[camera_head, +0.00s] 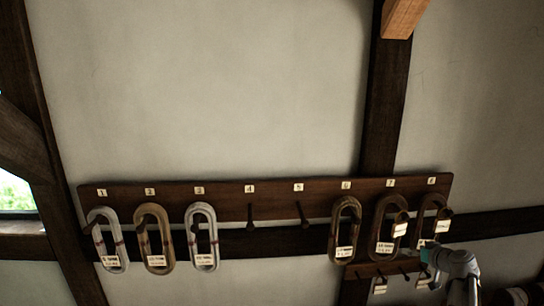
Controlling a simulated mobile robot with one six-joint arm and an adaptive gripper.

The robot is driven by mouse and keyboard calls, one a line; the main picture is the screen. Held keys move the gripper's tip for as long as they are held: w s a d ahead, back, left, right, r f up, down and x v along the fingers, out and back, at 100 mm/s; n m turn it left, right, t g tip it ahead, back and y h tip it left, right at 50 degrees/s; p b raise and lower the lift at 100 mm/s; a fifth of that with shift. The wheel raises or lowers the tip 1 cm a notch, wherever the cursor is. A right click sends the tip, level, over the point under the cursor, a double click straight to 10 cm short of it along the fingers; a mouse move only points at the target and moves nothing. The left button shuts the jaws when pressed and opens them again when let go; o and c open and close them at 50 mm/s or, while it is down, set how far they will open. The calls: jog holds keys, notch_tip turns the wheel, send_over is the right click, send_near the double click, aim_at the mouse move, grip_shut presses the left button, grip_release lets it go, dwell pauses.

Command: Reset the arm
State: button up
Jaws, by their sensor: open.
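Part of my arm (456,264) shows at the lower right, a grey joint with a teal cap, in front of the wall below the right end of the peg board. My gripper's fingers do not show in this view, so I cannot see where they are or whether they hold anything.
A dark numbered peg board (274,200) runs along the wall. Tagged rope coils hang at both ends, including a pale one (202,236) and a brown one (345,229). Pegs 4 (250,214) and 5 (301,214) are bare. A lower rail (385,268) carries small tags.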

jog(key=s+a+f+g+y+b, duration=0.1)
jog(key=s+a+f+g+b, duration=0.2)
jog(key=a+f, duration=0.55)
jog(key=s+a+f+g+b, duration=0.35)
jog(key=a+f, duration=0.25)
jog(key=a, duration=0.5)
jog(key=s+a+f+m+g+h+b, duration=0.2)
jog(key=s+a+f+g+h+b, duration=0.2)
jog(key=s+a+f, duration=0.7)
jog(key=s+f+g+b, duration=0.1)
jog(key=s+g+b, duration=0.1)
jog(key=b, duration=0.2)
jog(key=shift+s+f+h+b, duration=0.25)
jog(key=shift+f+h+b, duration=0.1)
jog(key=shift+h, duration=0.05)
